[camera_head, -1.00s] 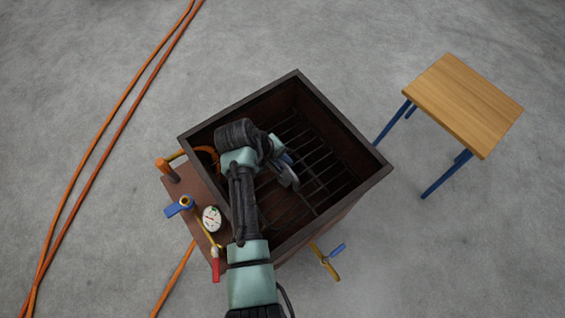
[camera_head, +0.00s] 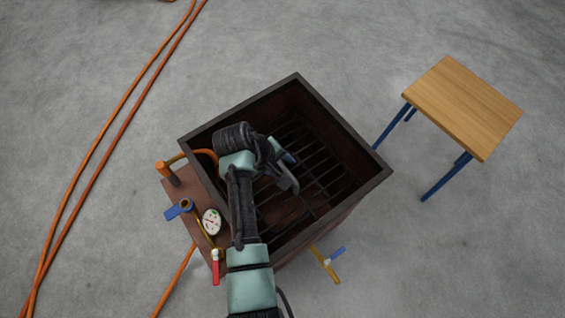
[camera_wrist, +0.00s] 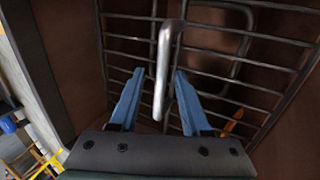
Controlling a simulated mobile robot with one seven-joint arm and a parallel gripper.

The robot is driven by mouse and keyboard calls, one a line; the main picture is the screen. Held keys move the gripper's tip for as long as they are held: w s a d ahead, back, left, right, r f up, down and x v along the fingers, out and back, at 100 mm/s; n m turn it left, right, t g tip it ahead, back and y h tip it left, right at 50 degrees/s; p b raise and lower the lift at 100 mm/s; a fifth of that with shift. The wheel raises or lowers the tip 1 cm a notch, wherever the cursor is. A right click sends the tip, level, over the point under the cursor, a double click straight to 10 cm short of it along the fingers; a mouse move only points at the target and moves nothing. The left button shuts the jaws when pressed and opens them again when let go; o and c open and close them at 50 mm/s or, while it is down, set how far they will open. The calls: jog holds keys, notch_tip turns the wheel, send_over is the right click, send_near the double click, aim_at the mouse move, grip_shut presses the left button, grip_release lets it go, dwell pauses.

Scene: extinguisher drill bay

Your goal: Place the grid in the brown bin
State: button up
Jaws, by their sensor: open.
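The brown bin (camera_head: 343,121) is an open, dark-rimmed box in the middle of the head view. The grid (camera_head: 316,162), a rack of dark metal bars, lies inside it. In the wrist view the grid's bars (camera_wrist: 270,63) fill the space beyond my fingers. A bent grey metal handle (camera_wrist: 164,62) stands up toward the camera. My gripper (camera_wrist: 155,75) is open, with its blue fingers apart and the end of the handle between them in the picture. Contact with the handle cannot be told. In the head view my gripper (camera_head: 289,180) is inside the bin opening, partly hidden by my wrist.
A side panel on the bin carries a gauge (camera_head: 212,221), a blue valve handle (camera_head: 180,209) and a red lever (camera_head: 215,267). A yellow pipe with a blue handle (camera_head: 337,255) sticks out below. A wooden-topped table (camera_head: 463,106) stands at right. Orange hoses (camera_head: 118,119) lie on the floor at left.

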jog(key=p+v, duration=0.4)
jog(key=v, duration=0.7)
jog(key=shift+r, duration=0.15)
jog(key=shift+a, duration=0.1)
jog(key=w+r+m+t+y, duration=0.1)
jog(key=w+r+t, duration=0.4)
jog(key=r, duration=0.4)
jog(key=w+r+m+t+y, duration=0.1)
jog(key=w+r+m+t, duration=0.1)
jog(key=w+r, duration=0.5)
notch_tip(320, 180, up, 17)
jog(key=w+m+t+y, duration=0.1)
jog(key=t, duration=0.4)
jog(key=s+d+r+m+t, duration=0.1)
jog(key=s+r+t, duration=0.15)
jog(key=r, duration=0.55)
jog(key=s+d+r+m+t, duration=0.15)
jog(key=r+t, duration=0.25)
jog(key=r, duration=0.5)
jog(key=s+d+r+t+y, duration=0.1)
jog(key=s+r+t, duration=0.5)
jog(key=s+r, duration=0.7)
notch_tip(320, 180, up, 3)
jog(key=shift+s+d+f+m, duration=0.25)
jog(key=shift+s+d+m, duration=0.05)
jog(key=shift+s+m, duration=0.1)
jog(key=shift+r+p, duration=0.1)
jog(key=shift+p, duration=0.2)
